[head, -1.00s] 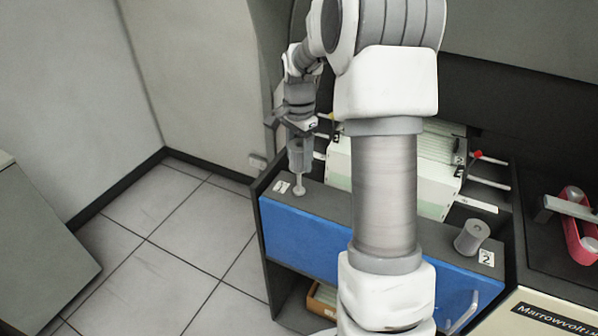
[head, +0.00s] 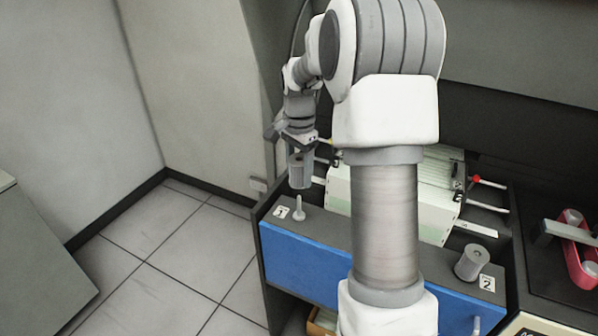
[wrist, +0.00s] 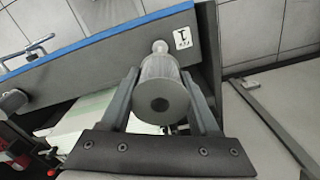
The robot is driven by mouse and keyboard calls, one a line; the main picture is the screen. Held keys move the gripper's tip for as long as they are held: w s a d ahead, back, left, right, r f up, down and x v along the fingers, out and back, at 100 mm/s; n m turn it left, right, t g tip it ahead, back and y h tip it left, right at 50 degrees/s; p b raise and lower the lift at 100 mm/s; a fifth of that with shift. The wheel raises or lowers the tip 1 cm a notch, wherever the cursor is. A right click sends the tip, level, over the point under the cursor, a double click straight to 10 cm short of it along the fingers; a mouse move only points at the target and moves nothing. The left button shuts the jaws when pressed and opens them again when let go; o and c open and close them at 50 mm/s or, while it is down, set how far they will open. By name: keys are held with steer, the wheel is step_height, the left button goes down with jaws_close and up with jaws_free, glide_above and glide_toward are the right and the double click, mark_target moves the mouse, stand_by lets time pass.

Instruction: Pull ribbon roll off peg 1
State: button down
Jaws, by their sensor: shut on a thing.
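The grey ribbon roll (wrist: 160,88) is between the fingers of my gripper (wrist: 163,100) in the wrist view, with its dark centre hole facing the camera. My gripper is shut on it from both sides. In the head view the ribbon roll (head: 300,171) hangs from my gripper (head: 299,158), above peg 1 (head: 298,209). Peg 1 stands upright and bare on the dark top ledge, beside the label "1" (head: 281,212). A small gap shows between the roll's lower end and the peg's tip. The peg's light tip (wrist: 160,47) also shows in the wrist view, beyond the roll.
A second grey roll (head: 472,262) sits at the label "2" (head: 487,283) on the right of the ledge. Pale card stacks (head: 435,190) and rods with a red end (head: 476,180) stand behind the blue front panel (head: 320,262). Open floor lies to the left.

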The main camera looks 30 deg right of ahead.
mark_target(299, 156)
steer(key=shift+r+p, duration=1.65)
steer(key=shift+r, duration=0.65)
